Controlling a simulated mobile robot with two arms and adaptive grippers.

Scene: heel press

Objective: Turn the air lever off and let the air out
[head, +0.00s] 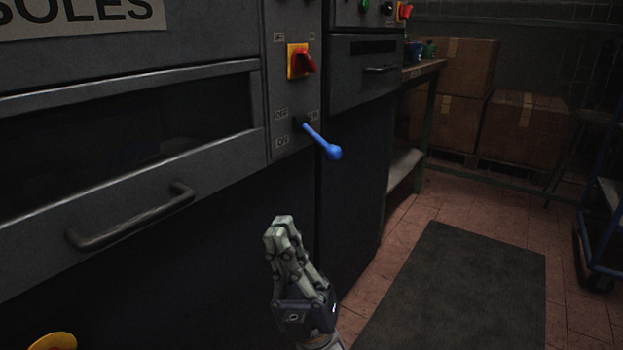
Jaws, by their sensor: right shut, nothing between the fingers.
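The air lever (322,142) is a blue handle with a round knob end on the machine's front panel. It slants down to the right from its pivot, between small labels that are hard to read. My right gripper (280,225) is below the lever and a little to its left, fingers pointing up. Its fingers are together with nothing between them, and it is apart from the lever. My left gripper is not in view.
A red switch on a yellow plate (300,61) sits above the lever. A drawer with a bar handle (130,218) is at the left. A yellow round thing (52,341) shows at the bottom left. A dark mat (455,290) lies on the tiled floor; cardboard boxes (525,130) stand behind.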

